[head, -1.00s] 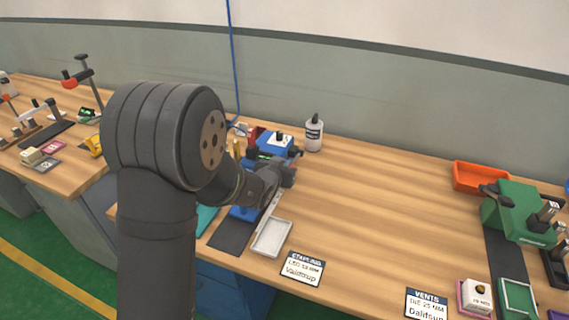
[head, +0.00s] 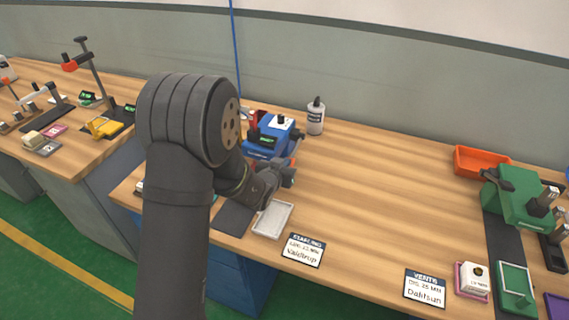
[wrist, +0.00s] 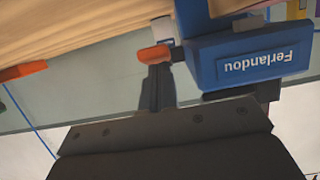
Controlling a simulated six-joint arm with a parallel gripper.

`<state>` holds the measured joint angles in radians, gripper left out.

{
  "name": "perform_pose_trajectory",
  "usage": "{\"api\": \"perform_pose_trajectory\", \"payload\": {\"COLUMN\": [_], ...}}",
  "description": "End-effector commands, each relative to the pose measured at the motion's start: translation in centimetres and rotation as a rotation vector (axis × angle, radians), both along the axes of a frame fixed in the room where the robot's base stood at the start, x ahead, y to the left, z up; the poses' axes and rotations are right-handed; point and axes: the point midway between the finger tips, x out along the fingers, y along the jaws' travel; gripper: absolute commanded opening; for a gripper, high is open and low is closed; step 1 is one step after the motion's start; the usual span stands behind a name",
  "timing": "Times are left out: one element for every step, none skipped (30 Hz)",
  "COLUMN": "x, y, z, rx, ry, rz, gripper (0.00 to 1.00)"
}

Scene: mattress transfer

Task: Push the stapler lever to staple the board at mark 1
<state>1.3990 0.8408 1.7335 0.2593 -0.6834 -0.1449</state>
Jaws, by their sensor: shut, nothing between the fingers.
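The blue stapler (head: 270,134) stands near the back of the bench, partly hidden behind my arm. In the wrist view its blue body (wrist: 250,58) shows upside down at the upper right, lettered "Ferlandou". An orange-ended part (wrist: 154,54), likely its lever, sticks out left of the body. My gripper (head: 287,178) is shut and empty, just in front of the stapler. In the wrist view its dark fingers (wrist: 157,85) point at the orange part; I cannot tell whether they touch it. I cannot make out the board or mark 1.
A pale tray (head: 273,218) and a dark mat (head: 234,219) lie in front of the stapler. A bottle (head: 316,117) stands behind it to the right. A green machine (head: 515,195) and an orange bin (head: 481,161) are far right. The bench between is clear.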

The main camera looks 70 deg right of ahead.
Motion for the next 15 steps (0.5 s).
{"api": "perform_pose_trajectory", "payload": {"x": [0.0, 0.0, 0.0, -0.1, -0.1, -0.1, -0.1, -0.1, 0.0, 0.0, 0.0, 0.0, 0.0, 0.0, 0.0], "y": [0.6, 0.6, 0.7, 0.8, 0.8, 1.0, 1.1, 1.2, 1.3, 1.4, 1.5, 1.7, 2.7, 3.5, 4.4], "z": [-1.2, -1.1, -0.8, -0.5, -0.2, 0.3, 0.8, 1.3, 2.1, 2.7, 3.3, 4.1, 3.7, 3.5, 3.6], "rx": [0.033, 0.032, 0.031, 0.030, 0.028, 0.026, 0.023, 0.019, 0.015, 0.010, 0.006, 0.001, 0.007, 0.009, 0.006], "ry": [0.002, 0.002, 0.002, 0.001, 0.001, 0.001, 0.001, 0.001, 0.001, 0.001, 0.001, 0.000, 0.002, 0.002, 0.002], "rz": [0.001, 0.001, 0.001, 0.000, 0.000, 0.000, 0.000, 0.000, 0.001, 0.001, 0.001, 0.001, 0.002, 0.002, 0.002], "gripper": [0.00, 0.00, 0.00, 0.00, 0.00, 0.00, 0.00, 0.00, 0.00, 0.00, 0.00, 0.00, 0.00, 0.00, 0.00]}}
